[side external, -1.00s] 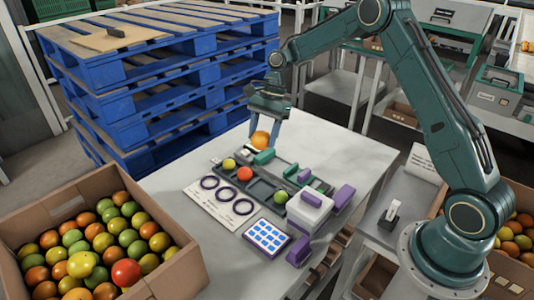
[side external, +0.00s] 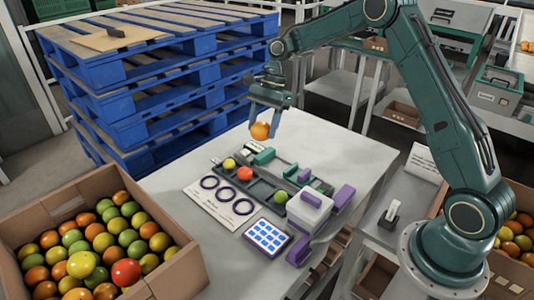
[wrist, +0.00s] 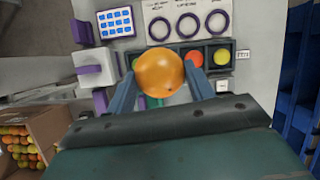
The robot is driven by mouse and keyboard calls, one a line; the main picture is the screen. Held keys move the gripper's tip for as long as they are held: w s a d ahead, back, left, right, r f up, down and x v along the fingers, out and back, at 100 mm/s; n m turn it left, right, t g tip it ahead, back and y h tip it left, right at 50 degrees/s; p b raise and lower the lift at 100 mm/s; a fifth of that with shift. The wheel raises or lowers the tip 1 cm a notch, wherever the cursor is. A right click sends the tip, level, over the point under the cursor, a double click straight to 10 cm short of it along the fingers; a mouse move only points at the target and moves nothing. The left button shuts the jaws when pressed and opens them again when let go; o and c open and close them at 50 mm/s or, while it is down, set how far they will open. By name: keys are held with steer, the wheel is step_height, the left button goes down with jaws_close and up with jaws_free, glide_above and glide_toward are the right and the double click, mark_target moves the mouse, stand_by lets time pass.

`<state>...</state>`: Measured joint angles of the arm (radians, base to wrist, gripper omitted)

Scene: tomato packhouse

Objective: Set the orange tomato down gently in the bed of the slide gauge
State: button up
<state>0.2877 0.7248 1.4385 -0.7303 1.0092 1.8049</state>
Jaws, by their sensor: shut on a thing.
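The orange tomato (side external: 260,131) is between the fingers of my gripper (side external: 265,126), which is shut on it and holds it above the table. In the wrist view the orange tomato (wrist: 159,73) sits between the two blue-grey fingertips and hides part of what lies beyond. The slide gauge (side external: 285,171) appears to be the grey rail with a teal block (side external: 264,156) and a purple block (side external: 304,175) behind the tomato tray. The held tomato is apart from it, above its teal end. The gauge's bed is mostly hidden in the wrist view.
A dark tray (side external: 262,187) in front of the gauge holds a yellow, a red and a green tomato. A ring card (side external: 207,205), a blue-celled pad (side external: 267,238) and a white-and-purple box (side external: 310,212) are nearby. The table's back right is clear.

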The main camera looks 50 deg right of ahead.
steer(key=d+f+m+t, duration=0.1)
steer(key=d+f+m, duration=0.2)
steer(key=f, duration=0.1)
steer(key=w+d+f+m+t, duration=0.1)
steer(key=d+f+m, duration=0.2)
steer(key=d+f, duration=0.1)
steer(key=w+d+f+m+t+h, duration=0.1)
steer(key=d+f+m, duration=0.2)
steer(key=f, duration=0.3)
steer(key=shift+w+d+f, duration=0.2)
steer(key=shift+d, duration=0.5)
steer(key=shift+f, duration=0.2)
steer(key=shift+f, duration=1.6)
steer(key=shift+f, duration=0.65)
steer(key=o, duration=0.8)
steer(key=c, duration=0.3)
